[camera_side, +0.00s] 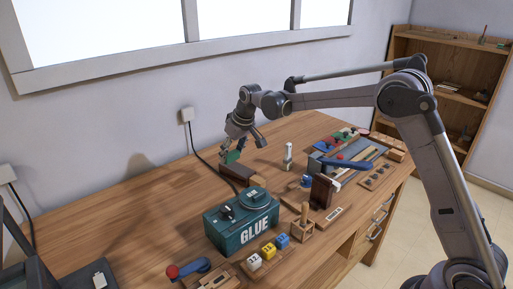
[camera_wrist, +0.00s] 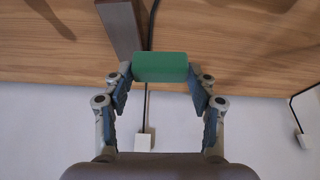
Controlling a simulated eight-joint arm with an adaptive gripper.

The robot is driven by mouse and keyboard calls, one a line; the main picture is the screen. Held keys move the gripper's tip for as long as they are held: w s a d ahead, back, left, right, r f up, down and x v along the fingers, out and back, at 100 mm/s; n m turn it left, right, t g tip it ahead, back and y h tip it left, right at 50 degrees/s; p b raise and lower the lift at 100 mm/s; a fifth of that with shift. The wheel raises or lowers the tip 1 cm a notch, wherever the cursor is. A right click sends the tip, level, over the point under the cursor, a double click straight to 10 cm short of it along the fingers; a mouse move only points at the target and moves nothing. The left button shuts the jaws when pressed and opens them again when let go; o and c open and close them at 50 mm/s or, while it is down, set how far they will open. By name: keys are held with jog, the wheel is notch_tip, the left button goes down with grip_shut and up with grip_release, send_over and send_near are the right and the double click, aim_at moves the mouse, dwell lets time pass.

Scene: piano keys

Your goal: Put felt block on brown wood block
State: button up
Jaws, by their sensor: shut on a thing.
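The green felt block (camera_wrist: 160,67) is between the two fingertips of my gripper (camera_wrist: 160,75) in the wrist view, spanning the gap with a finger at each end. In the side view the felt block (camera_side: 231,157) hangs under my gripper (camera_side: 243,150), close to the far left end of the brown wood block (camera_side: 238,173). The wood block is long and dark and lies on the table. In the wrist view the wood block (camera_wrist: 121,25) runs up from behind the felt block's left part. I cannot tell whether the two blocks touch.
A teal glue box (camera_side: 240,222) stands in front of the wood block, with a small tan block (camera_side: 258,181) between. A black cable (camera_side: 205,160) runs from the wall socket past the wood block.

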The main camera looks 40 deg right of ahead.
jog(key=s+d+r+m, duration=0.1)
jog(key=s+d, duration=0.1)
jog(key=d, duration=0.6)
jog(key=s+d+r, duration=0.2)
jog(key=d, duration=0.5)
send_over(239, 169)
jog(key=s, duration=0.2)
jog(key=f, duration=0.7)
jog(key=shift+w+d, duration=0.15)
jog(key=shift+w, duration=0.05)
jog(key=shift+f, duration=2)
jog(key=shift+f, duration=0.15)
jog(key=o, duration=0.8)
jog(key=shift+o, duration=0.2)
